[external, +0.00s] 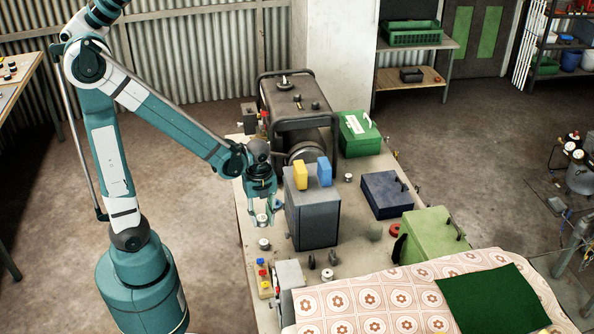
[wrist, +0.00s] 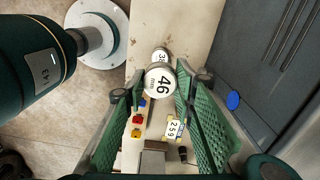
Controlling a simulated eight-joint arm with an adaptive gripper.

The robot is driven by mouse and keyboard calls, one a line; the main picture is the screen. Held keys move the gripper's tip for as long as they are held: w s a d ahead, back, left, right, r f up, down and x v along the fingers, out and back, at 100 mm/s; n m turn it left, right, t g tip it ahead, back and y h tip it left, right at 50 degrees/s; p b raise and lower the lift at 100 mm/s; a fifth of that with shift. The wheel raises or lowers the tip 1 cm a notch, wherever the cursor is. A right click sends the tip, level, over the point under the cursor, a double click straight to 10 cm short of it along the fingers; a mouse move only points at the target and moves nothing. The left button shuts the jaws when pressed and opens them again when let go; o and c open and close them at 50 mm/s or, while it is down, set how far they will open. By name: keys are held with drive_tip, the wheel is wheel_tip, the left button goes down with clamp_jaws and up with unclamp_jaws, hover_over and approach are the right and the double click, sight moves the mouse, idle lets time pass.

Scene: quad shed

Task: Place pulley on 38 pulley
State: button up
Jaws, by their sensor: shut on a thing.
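My gripper (external: 263,209) is shut on a pale pulley marked 46 mm (wrist: 160,83), held between its green fingers above the bench's left edge. In the wrist view, the 38 pulley (wrist: 160,54) shows just beyond the held pulley, which partly covers it; its label is only partly readable. In the external view, a small pale pulley (external: 264,244) stands on the bench below my gripper, apart from the held one; it appears to be the 38 pulley.
A grey box (external: 313,222) with a yellow block (external: 301,175) and a blue block (external: 324,171) on top stands close right of my gripper. Other pulleys (external: 327,274) (external: 348,177) stand on the bench. A block with coloured buttons (external: 263,277) lies toward the front.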

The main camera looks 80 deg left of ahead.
drive_tip(key=b, duration=0.1)
hover_over(264, 242)
drive_tip(key=shift+f, duration=2.7)
drive_tip(key=shift+f, duration=0.15)
drive_tip(key=shift+f+b, duration=0.45)
drive_tip(key=shift+f, duration=1.5)
drive_tip(key=shift+f, duration=0.2)
drive_tip(key=o, duration=0.9)
drive_tip(key=shift+r, duration=0.3)
drive_tip(key=shift+r+p, duration=1.15)
drive_tip(key=shift+r, duration=4.8)
